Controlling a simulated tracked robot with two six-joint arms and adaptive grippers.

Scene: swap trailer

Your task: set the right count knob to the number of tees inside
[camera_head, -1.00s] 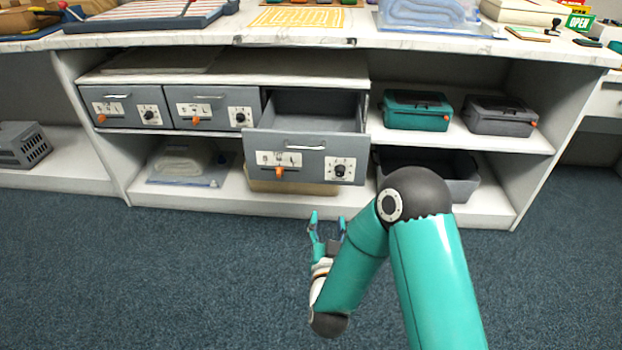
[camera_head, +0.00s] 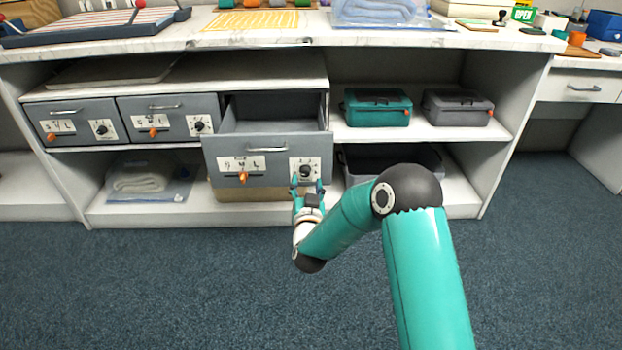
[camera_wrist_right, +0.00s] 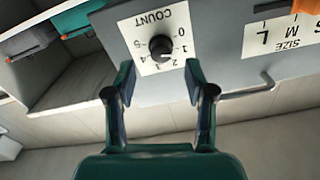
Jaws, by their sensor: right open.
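The right drawer (camera_head: 262,162) stands pulled out. The visible part of its inside looks bare, and no tees show there; its floor near the front is hidden. On the right of its front is the black count knob (camera_head: 305,171) on a white plate marked 0 to 5. The knob (camera_wrist_right: 160,47) shows upside down in the wrist view, and I cannot tell its setting. My right gripper (camera_head: 307,185) is open and empty just in front of the knob. In the wrist view its fingertips (camera_wrist_right: 160,76) straddle the knob's line, apart from it. My left gripper is out of view.
The drawer's handle (camera_head: 266,149) and orange size slider (camera_head: 243,178) are left of the knob. Two shut drawers, middle (camera_head: 168,117) and left (camera_head: 77,122), stand further left. Teal (camera_head: 377,107) and grey (camera_head: 458,107) boxes sit on the right shelf. The counter is above.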

